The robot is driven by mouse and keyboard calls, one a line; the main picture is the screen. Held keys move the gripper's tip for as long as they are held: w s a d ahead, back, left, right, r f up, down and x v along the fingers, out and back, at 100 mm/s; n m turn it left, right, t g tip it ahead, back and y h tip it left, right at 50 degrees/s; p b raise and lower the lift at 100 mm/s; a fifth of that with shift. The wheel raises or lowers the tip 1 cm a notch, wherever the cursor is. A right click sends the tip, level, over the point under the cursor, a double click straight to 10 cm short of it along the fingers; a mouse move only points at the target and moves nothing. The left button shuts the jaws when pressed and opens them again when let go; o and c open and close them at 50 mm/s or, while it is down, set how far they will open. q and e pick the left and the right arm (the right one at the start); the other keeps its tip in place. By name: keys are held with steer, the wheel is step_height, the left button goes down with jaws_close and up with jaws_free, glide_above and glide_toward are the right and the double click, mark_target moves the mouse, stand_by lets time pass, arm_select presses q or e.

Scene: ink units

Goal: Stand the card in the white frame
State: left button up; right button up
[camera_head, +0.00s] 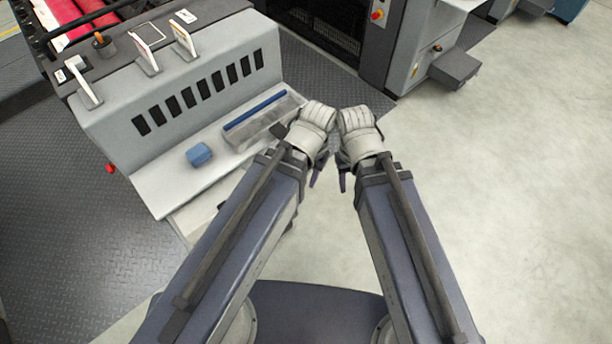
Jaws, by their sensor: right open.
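I cannot tell which is the task's white frame. A small white card-like piece (186,16) lies flat behind them, too small to make out well. My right gripper (343,181) is open and empty, right of the machine's ledge and well away from these pieces. My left gripper (317,178) is beside it, mostly hidden behind its wrist.
A blue block (199,154) and a blue bar (255,109) on a grey tray sit on the machine's white ledge (165,187). Dark cabinets stand at the back. The pale floor at the right is clear.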

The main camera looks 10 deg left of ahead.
step_height(320, 180, up, 4)
steer(key=p, duration=0.4)
steer(key=shift+f, duration=0.2)
steer(key=shift+c, duration=0.3)
